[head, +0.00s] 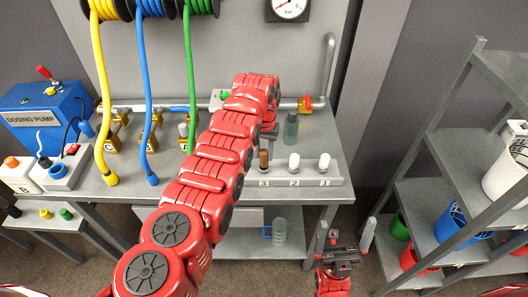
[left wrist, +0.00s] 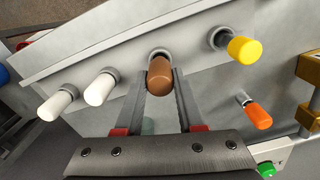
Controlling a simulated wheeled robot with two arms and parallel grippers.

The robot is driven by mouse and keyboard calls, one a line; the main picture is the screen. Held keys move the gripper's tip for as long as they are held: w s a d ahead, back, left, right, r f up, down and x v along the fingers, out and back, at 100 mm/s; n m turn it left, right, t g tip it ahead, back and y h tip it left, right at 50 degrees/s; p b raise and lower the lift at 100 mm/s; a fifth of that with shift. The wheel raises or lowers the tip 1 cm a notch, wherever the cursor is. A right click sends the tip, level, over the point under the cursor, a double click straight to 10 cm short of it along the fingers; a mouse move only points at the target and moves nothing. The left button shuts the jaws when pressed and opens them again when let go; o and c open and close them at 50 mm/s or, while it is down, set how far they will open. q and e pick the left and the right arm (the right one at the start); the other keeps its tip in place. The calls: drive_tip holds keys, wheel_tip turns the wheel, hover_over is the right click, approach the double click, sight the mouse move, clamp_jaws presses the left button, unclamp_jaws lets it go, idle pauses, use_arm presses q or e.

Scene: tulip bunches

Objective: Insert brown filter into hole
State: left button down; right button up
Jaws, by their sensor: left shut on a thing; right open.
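The brown filter (head: 264,160) stands upright at the position labelled 3 on the grey rack (head: 333,172). In the left wrist view the brown filter (left wrist: 159,78) is between the fingers of my left gripper (left wrist: 161,90), which is shut on it. A round grey hole rim (left wrist: 158,54) shows right behind it; how deep the filter sits cannot be told. In the head view my left gripper (head: 268,133) is partly hidden by its red arm. My right gripper (head: 345,238) is open and empty, low in front of the bench.
Two white filters (head: 294,161) (head: 323,161) stand to the right, at labels 2 and 1. A yellow-capped piece (left wrist: 245,50) and an orange one (left wrist: 258,116) are near my left gripper. A clear cup (head: 291,128) is behind the rack. Shelves (head: 480,150) stand at right.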

sight(264, 151)
use_arm(q)
drive_tip(key=shift+f+b, duration=0.85)
drive_tip(key=shift+f, duration=0.15)
drive_tip(key=shift+c, duration=2.2)
unclamp_jaws()
drive_tip(key=shift+r, duration=0.1)
drive_tip(key=shift+r+p, duration=1.25)
drive_tip(key=shift+r, duration=0.1)
drive_tip(key=shift+r+p, duration=0.45)
drive_tip(key=shift+r, duration=0.65)
